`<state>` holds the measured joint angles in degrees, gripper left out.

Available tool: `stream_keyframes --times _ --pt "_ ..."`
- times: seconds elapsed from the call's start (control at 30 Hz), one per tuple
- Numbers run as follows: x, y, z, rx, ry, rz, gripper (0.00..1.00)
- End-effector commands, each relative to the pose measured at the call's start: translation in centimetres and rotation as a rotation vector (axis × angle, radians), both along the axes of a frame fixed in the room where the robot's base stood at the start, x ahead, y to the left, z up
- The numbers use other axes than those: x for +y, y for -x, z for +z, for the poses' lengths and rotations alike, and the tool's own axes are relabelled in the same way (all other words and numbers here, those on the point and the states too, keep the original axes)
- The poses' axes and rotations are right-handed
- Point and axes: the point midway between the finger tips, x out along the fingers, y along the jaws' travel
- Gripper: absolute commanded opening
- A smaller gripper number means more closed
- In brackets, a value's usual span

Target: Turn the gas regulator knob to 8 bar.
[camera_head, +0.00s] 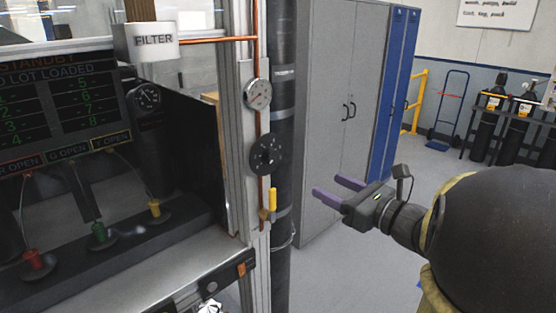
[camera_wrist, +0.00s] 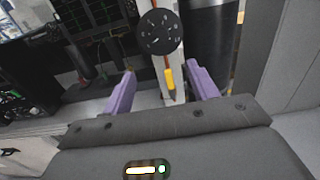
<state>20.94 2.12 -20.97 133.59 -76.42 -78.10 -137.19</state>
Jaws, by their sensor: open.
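The gas regulator knob (camera_head: 266,155) is a black round dial with light marks, mounted on an upright panel beside a copper pipe. It also shows in the wrist view (camera_wrist: 158,32), near the top and ahead of my fingers; its setting is too small to read. A round gauge (camera_head: 257,93) sits above it, and a yellow valve handle (camera_head: 272,200) is below it. My gripper (camera_head: 332,187) is open and empty, with purple fingers pointing left toward the panel. It is to the right of the knob and apart from it. Both fingers show in the wrist view (camera_wrist: 163,92).
A machine with a dark screen (camera_head: 60,110) and red, green and yellow levers stands at left. A dark vertical pipe (camera_head: 283,120) runs right behind the knob panel. A grey cabinet (camera_head: 335,90) stands behind my gripper. Gas cylinders (camera_head: 490,120) stand far right. Open floor lies between.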

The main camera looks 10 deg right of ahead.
Motion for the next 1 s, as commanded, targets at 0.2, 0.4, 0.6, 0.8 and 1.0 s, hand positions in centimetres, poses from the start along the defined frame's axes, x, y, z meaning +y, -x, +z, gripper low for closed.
stream_keyframes --times 0.2,0.4,0.6,0.8,1.0 --pt "0.0 0.0 0.0 0.002 -0.001 -0.001 0.59" --pt "0.5 -0.8 0.1 0.003 -0.003 0.001 0.59" --pt "1.9 -3.2 0.2 0.007 -0.005 0.002 0.59" --pt "3.7 -6.3 0.3 0.006 -0.005 0.002 0.59" --pt "5.4 -9.3 0.3 0.006 -0.005 0.001 0.59"
